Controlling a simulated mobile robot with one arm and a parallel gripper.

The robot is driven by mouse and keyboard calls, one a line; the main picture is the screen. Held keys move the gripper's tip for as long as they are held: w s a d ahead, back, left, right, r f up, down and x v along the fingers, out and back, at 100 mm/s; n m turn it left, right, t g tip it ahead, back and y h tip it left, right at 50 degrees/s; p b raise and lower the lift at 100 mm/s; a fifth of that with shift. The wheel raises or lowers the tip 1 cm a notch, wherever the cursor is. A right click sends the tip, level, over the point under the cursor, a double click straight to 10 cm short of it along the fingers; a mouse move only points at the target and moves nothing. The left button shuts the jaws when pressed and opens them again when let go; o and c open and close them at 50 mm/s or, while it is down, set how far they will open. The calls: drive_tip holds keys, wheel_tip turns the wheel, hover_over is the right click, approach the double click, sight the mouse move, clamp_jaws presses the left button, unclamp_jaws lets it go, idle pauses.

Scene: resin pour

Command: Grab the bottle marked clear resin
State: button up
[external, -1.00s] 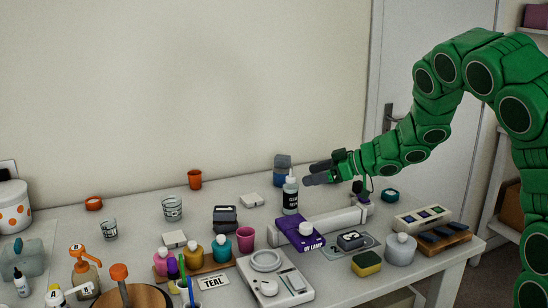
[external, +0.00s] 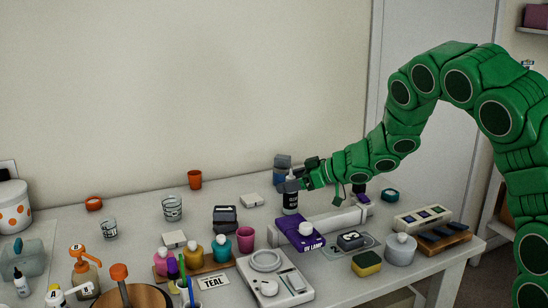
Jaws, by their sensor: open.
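A small bottle with a dark label and pale lettering (external: 290,201) stands upright toward the back of the table; the lettering is too small to read with certainty. My gripper (external: 289,186) is open at the bottle's upper part, with its fingers overlapping the neck and shoulder in this view. I cannot tell whether the fingers touch the bottle. Part of the bottle's top is hidden by the gripper.
A purple box marked UV LAMP (external: 301,233) and a long white roll (external: 335,222) lie in front of the bottle. Dye bottles (external: 193,253) stand front left.

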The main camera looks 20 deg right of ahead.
clamp_jaws()
idle(0.4)
drive_tip(key=shift+r, duration=0.15)
drive_tip(key=shift+r, duration=0.25)
drive_tip(key=r, duration=0.3)
drive_tip(key=shift+s, duration=0.2)
drive_tip(key=s+d+r, duration=0.3)
drive_tip(key=s+r, duration=0.6)
drive_tip(key=s, duration=0.4)
drive_tip(key=shift+s+r, duration=0.15)
drive_tip(key=shift+r, duration=0.05)
